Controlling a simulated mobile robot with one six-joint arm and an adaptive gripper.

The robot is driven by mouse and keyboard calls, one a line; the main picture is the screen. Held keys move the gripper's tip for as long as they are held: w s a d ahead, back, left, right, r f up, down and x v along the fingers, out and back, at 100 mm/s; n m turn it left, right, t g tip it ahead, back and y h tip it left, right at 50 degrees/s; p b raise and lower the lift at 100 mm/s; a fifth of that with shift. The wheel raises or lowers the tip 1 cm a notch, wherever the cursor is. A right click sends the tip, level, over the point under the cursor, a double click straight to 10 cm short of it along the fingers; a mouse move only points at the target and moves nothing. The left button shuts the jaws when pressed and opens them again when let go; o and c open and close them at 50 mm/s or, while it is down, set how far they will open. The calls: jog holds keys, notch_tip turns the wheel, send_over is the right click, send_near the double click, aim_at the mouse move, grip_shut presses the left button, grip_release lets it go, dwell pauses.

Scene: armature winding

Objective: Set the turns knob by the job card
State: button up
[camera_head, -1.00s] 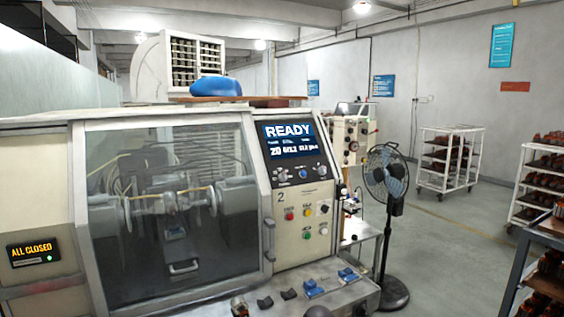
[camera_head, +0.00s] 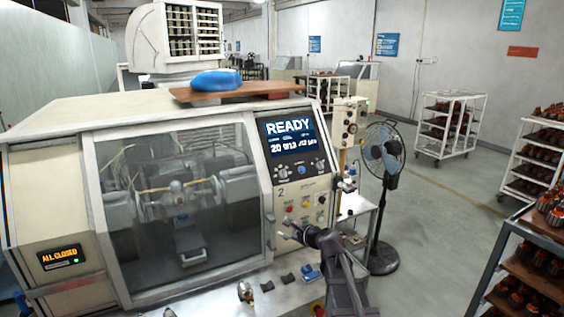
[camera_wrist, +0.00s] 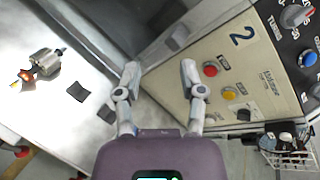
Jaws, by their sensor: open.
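The turns knob (camera_head: 283,172) is a grey knob at the left of the dark control panel, below the display (camera_head: 289,138) reading READY. It also shows in the wrist view, beside the word TURNS, at the top right (camera_wrist: 296,16). Its pointer setting is too small to read. My gripper (camera_head: 290,232) is in front of the lower panel, below and apart from the knob. In the wrist view, my gripper (camera_wrist: 160,75) is open and empty, its fingers apart before the panel's left edge. I cannot make out a job card.
A blue knob (camera_wrist: 307,59) and another grey knob (camera_head: 320,165) share the panel. Coloured buttons, including a red one (camera_wrist: 210,69), sit below. The winding machine's window (camera_head: 175,205) is left. A fan (camera_head: 384,160) stands right. A metal armature (camera_wrist: 45,62) lies on the front ledge.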

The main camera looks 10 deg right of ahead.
aim_at(285, 173)
jog(key=w+d+r+m+t+h+p, duration=0.1)
jog(key=w+d+r+m+t+p, duration=0.1)
jog(key=r+m, duration=0.3)
jog(key=w+d+r+m+t+h+p, duration=0.1)
jog(key=w+d+r+m+t+p, duration=0.1)
jog(key=w+d+r+m+t, duration=0.1)
notch_tip(285, 173, up, 3)
jog(key=w+d+m, duration=0.1)
jog(key=d+m, duration=0.1)
jog(key=m, duration=0.2)
jog(key=shift+w+d+h, duration=0.25)
jog(key=shift+h, duration=0.05)
jog(key=shift+w+r, duration=0.1)
jog(key=x, duration=1.3)
jog(key=shift+w+a, duration=0.2)
jog(key=shift+w, duration=0.1)
jog(key=shift+c, duration=0.2)
